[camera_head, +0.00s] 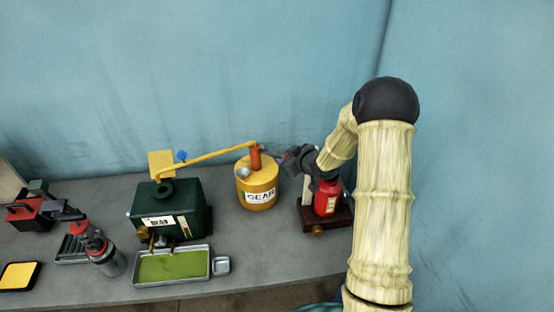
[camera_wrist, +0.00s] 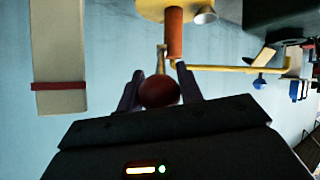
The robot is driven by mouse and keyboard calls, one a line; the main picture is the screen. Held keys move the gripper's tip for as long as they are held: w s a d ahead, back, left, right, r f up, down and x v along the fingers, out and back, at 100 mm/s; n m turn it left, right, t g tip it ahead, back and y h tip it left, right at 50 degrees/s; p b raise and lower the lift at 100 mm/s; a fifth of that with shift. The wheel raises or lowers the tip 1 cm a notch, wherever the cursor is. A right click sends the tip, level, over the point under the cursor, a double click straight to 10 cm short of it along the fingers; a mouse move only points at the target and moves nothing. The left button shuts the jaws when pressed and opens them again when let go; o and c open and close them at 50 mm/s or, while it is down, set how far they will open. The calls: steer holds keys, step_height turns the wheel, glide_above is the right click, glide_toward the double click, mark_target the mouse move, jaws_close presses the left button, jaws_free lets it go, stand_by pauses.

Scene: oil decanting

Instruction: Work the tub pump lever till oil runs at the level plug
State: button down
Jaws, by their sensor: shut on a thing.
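The yellow tub (camera_head: 258,193) labelled GEAR stands mid-bench with an orange pump body (camera_head: 255,157) on top; the pump also shows in the wrist view (camera_wrist: 174,35). A yellow spout (camera_head: 212,158) runs left from the pump to above the dark green gear case (camera_head: 185,205). My gripper (camera_head: 287,159) is right of the pump. In the wrist view its fingers (camera_wrist: 159,86) are shut on the dark red knob (camera_wrist: 159,93) of the pump lever (camera_wrist: 161,57). Brass fittings (camera_head: 151,240) show low on the case front; whether oil runs there is too small to tell.
A red container (camera_head: 327,198) on a dark base stands close under my arm. Tools and a yellow pad (camera_head: 19,276) are at left.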

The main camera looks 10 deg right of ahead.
steer(key=shift+w+a+r, duration=0.1)
steer(key=shift+w+r, duration=0.15)
steer(key=shift+r, duration=0.25)
steer(key=shift+w+a+r, duration=0.1)
steer(key=shift+w+r, duration=0.15)
steer(key=shift+r, duration=0.25)
steer(key=c, duration=0.9)
jaws_free()
steer(key=shift+c, duration=0.2)
steer(key=shift+f, duration=0.15)
steer(key=shift+s, duration=0.1)
